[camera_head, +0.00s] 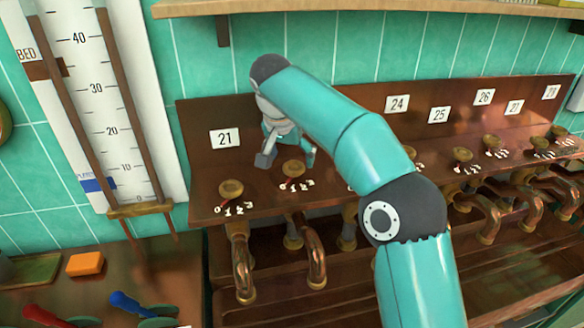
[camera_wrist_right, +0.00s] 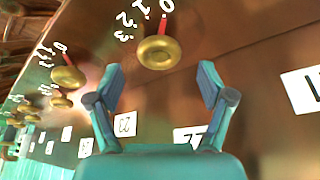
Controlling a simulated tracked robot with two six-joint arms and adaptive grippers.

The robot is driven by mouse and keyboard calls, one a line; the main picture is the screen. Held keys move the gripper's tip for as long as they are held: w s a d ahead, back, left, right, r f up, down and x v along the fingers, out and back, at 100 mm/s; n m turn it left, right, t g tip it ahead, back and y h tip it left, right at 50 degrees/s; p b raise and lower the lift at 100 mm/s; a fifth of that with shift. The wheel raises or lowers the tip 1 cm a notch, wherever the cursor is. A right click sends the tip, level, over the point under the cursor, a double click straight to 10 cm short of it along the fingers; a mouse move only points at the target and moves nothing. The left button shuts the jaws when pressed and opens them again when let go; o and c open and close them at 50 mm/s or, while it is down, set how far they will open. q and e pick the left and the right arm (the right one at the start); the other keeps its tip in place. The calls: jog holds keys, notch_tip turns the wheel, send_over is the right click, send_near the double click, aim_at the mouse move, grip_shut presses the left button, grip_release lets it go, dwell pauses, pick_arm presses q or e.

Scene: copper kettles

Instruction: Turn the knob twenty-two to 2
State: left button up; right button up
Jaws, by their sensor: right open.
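The brass knob (camera_head: 293,168) second from the left sits on the copper panel, with a scale of 0 to 3 below it. I take it as knob twenty-two; its plate is hidden behind my arm in the head view. In the wrist view this knob (camera_wrist_right: 158,52) has its red pointer toward 0. A partly covered plate (camera_wrist_right: 188,134) there seems to read 22. My right gripper (camera_head: 287,160) is open, with its fingers (camera_wrist_right: 162,82) spread and empty. The knob appears just beyond the fingertips, in line with the gap between them. My left gripper is not in view.
Knob 21 (camera_head: 231,188) stands close on the left under its plate (camera_head: 224,138). More knobs (camera_head: 462,155) run to the right. Bent copper spouts (camera_head: 315,262) hang below the panel. A shelf (camera_head: 330,6) is above, and a wall scale (camera_head: 95,95) stands left.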

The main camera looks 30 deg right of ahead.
aim_at(293, 166)
jog(key=shift+x, duration=1.6)
jog(key=shift+a, duration=0.1)
jog(key=c, duration=1.2)
jog(key=shift+o, duration=0.2)
